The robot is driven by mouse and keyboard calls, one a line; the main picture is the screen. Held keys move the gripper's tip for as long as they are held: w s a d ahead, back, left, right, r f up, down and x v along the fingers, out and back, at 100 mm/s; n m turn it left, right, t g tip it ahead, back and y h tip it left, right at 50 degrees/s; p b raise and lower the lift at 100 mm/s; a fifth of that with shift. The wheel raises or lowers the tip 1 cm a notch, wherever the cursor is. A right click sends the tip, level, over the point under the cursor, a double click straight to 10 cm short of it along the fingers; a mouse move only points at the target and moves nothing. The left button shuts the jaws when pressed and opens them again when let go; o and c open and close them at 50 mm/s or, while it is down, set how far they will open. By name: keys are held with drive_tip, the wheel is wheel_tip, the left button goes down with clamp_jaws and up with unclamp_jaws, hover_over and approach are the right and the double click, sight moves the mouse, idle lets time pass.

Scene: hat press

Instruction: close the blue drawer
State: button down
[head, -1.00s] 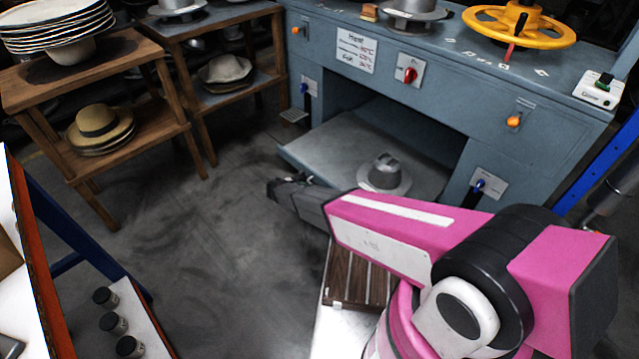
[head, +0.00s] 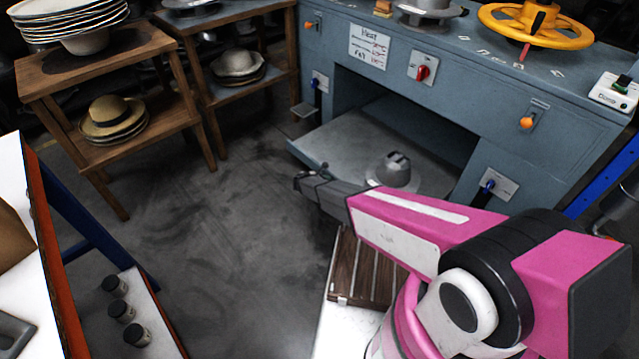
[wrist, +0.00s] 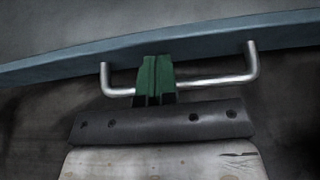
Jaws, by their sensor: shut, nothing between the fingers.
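The blue drawer (head: 335,150) stands pulled out of the lower opening of the blue-grey press, with a grey hat form (head: 394,172) on its flat top. In the wrist view the drawer's blue front edge (wrist: 215,36) runs across the picture, with a silver bar handle (wrist: 215,83) on it. My gripper (head: 299,181) is at the drawer's front, near its left corner in the head view. Its green fingers (wrist: 156,62) are shut and empty. They cross over the handle bar and reach the drawer edge in the picture; I cannot tell whether they touch.
The press (head: 400,55) carries a yellow handwheel (head: 500,38), a red knob (head: 422,72) and coloured switches. Wooden shelves (head: 160,125) with hats stand at the left. A white-topped table (head: 15,270) is at the near left. Dark floor between them is clear.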

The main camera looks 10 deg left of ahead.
drive_tip(key=shift+w+d, duration=0.45)
drive_tip(key=shift+w, duration=0.1)
approach(378, 150)
drive_tip(key=w+d, duration=0.1)
drive_tip(key=w, duration=0.1)
drive_tip(key=w+d, duration=0.1)
drive_tip(key=w, duration=0.1)
drive_tip(key=w+d, duration=0.2)
drive_tip(key=shift+w+d+f, duration=0.1)
drive_tip(key=shift+w+f, duration=0.1)
drive_tip(key=shift+f, duration=0.1)
drive_tip(key=shift+w+d, duration=0.3)
drive_tip(key=shift+w, duration=0.2)
drive_tip(key=shift+w+d+r, duration=0.1)
drive_tip(key=shift+w, duration=0.05)
